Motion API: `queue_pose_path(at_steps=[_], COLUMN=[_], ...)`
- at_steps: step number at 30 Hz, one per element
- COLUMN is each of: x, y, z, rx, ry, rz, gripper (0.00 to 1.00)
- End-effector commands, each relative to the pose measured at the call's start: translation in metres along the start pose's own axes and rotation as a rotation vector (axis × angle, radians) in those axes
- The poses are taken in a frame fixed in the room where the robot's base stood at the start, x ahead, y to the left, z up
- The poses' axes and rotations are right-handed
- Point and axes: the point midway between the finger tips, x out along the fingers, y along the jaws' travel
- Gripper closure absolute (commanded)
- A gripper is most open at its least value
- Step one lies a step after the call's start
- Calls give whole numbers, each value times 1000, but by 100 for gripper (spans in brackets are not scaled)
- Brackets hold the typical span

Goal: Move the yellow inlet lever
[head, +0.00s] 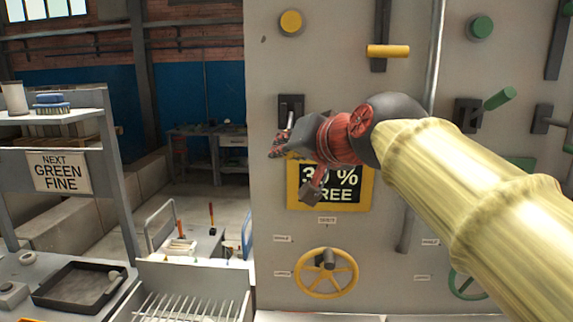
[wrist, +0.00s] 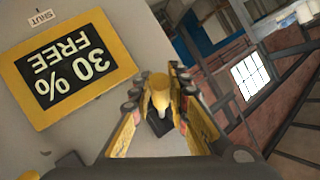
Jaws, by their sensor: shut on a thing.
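In the wrist view, a yellow lever handle (wrist: 160,93) stands between the two fingers of my gripper (wrist: 158,76), with a dark base (wrist: 159,124) at its end. My gripper is shut on this handle. In the head view, my gripper (head: 291,165) is at the left part of the grey panel, just below a dark lever plate (head: 291,106). The gripper and arm hide most of the held handle there. I cannot read any label naming it as the inlet lever.
A second yellow handle (head: 388,51) sits on a slot higher up. A "30 % FREE" sign (head: 352,190) is right behind the gripper. A yellow handwheel (head: 326,273) is below. Green handles (head: 500,97) are to the right. A shelf (head: 55,120) and open floor lie left.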

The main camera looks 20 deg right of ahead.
Motion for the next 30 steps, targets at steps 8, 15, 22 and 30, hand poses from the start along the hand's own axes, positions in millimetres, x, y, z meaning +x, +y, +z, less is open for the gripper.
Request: queue_pose_path(at_steps=[8,15,22,30], x=[4,4,4,4], y=[3,3,4,3], z=[4,4,4,3], rx=[-13,-15,-15,-15], ry=[22,23,22,25], rz=[-8,-9,-8,-10], gripper=[100,100,80,65])
